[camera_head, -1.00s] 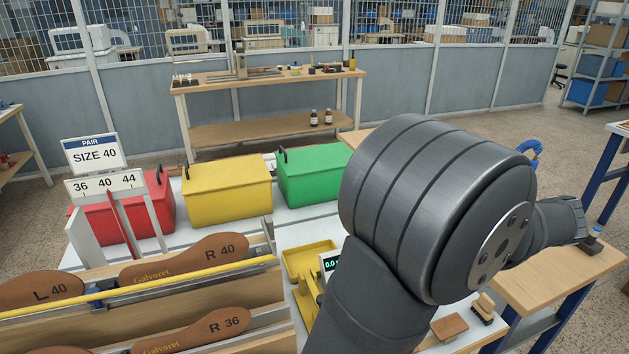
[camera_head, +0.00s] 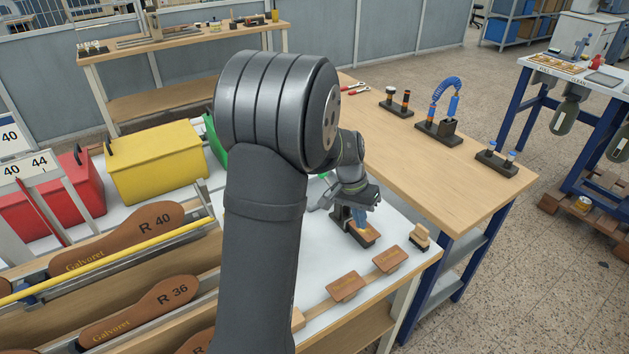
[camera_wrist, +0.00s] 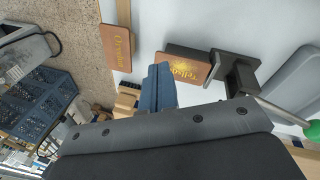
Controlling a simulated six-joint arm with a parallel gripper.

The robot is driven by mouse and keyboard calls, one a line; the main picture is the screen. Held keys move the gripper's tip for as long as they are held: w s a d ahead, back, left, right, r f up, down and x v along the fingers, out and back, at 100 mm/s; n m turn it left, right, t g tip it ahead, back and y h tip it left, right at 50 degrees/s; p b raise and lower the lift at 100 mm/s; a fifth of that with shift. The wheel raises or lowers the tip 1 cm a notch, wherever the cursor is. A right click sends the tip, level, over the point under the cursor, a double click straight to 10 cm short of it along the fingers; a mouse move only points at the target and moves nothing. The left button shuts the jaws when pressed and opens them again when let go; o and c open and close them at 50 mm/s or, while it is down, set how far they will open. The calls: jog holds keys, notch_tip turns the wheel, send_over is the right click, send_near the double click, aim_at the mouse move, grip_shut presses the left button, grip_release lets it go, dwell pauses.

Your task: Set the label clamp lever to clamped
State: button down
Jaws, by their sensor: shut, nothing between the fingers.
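The dark label clamp (camera_head: 341,213) stands on the white table beside a brown label (camera_head: 367,237). In the wrist view the clamp (camera_wrist: 234,72) is right of the label (camera_wrist: 188,62), which has gold lettering. A metal rod with a green end (camera_wrist: 312,130) runs from near the clamp to the right edge and appears to be the lever; its green end also shows in the head view (camera_head: 324,175). My gripper (camera_head: 361,220) is shut and empty, close over the label and clamp. Its blue fingers (camera_wrist: 158,70) show left of the label. Contact cannot be told.
Two brown labels (camera_head: 346,287) (camera_head: 390,259) and a small brush (camera_head: 420,238) lie near the table's front right. A wooden bench (camera_head: 440,165) with several small stands is behind. Yellow bin (camera_head: 155,165) and red bin (camera_head: 80,190) are at left.

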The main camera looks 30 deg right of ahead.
jog(key=w+a+n+t+h, duration=0.2)
jog(key=w+n+h, duration=0.3)
jog(key=w+n, duration=0.6)
jog(key=w+a+n+t+h, duration=0.2)
jog(key=w+a+n+h, duration=0.3)
jog(key=w+n, duration=0.6)
jog(key=n, duration=0.7)
jog(key=shift+w+r+t, duration=0.15)
jog(key=shift+r+t, duration=0.15)
jog(key=shift+h, duration=0.3)
jog(key=x, duration=1)
